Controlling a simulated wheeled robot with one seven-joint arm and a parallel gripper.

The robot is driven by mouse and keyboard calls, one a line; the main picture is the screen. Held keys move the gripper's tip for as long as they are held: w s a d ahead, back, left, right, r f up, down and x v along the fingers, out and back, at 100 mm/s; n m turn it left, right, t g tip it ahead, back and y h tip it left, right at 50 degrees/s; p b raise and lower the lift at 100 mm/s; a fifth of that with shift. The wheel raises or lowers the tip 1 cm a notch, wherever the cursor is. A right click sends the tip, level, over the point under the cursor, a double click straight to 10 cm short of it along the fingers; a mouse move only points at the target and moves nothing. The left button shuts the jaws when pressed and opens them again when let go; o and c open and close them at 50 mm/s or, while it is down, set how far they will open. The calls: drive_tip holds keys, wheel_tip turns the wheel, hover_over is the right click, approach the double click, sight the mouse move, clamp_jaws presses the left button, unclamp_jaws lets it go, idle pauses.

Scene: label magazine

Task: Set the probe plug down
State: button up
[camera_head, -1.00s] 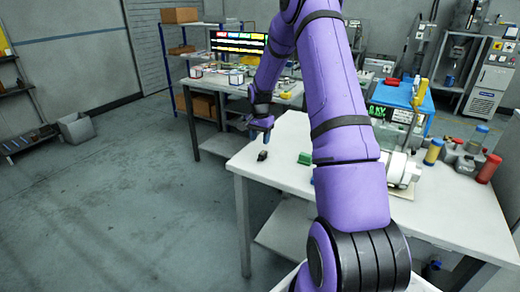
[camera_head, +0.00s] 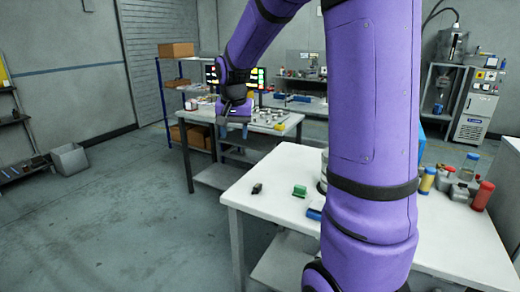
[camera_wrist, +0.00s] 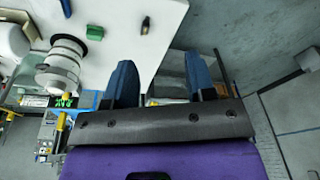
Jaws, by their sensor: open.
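A small dark plug (camera_head: 257,188), which I take to be the probe plug, lies on the white table (camera_head: 245,208) near its left edge. In the wrist view it (camera_wrist: 146,25) shows as a small dark piece with a tan end, apart from my fingers. My gripper (camera_head: 234,130) is raised in the air above and beyond the plug. In the wrist view my gripper (camera_wrist: 160,68) has its two blue fingers spread wide with nothing between them.
A green block (camera_head: 299,191) sits right of the plug, with a blue piece (camera_head: 314,213) nearer. White round equipment (camera_wrist: 62,60) stands further along the table. Colored cylinders (camera_head: 482,195) stand at the right. A second bench (camera_head: 285,125) is behind. My arm hides the table's middle.

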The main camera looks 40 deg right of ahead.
drive_tip(key=s+a+r+n+t, duration=0.1)
drive_tip(key=s+a+r+n, duration=0.1)
drive_tip(key=s+a+r, duration=0.3)
drive_tip(key=s+a+r+n+t, duration=0.1)
drive_tip(key=s+a+r+n, duration=0.1)
drive_tip(key=s+a, duration=0.35)
drive_tip(key=s+a+n, duration=0.1)
drive_tip(key=s+n, duration=0.1)
drive_tip(key=s, duration=0.5)
drive_tip(key=s+a+n+t+y, duration=0.1)
drive_tip(key=s+a+n, duration=0.1)
drive_tip(key=s, duration=0.6)
drive_tip(key=shift+s+a+r+n, duration=0.15)
drive_tip(key=shift+s+a+n, duration=0.1)
drive_tip(key=shift+s+n, duration=0.05)
drive_tip(key=shift+c, duration=0.7)
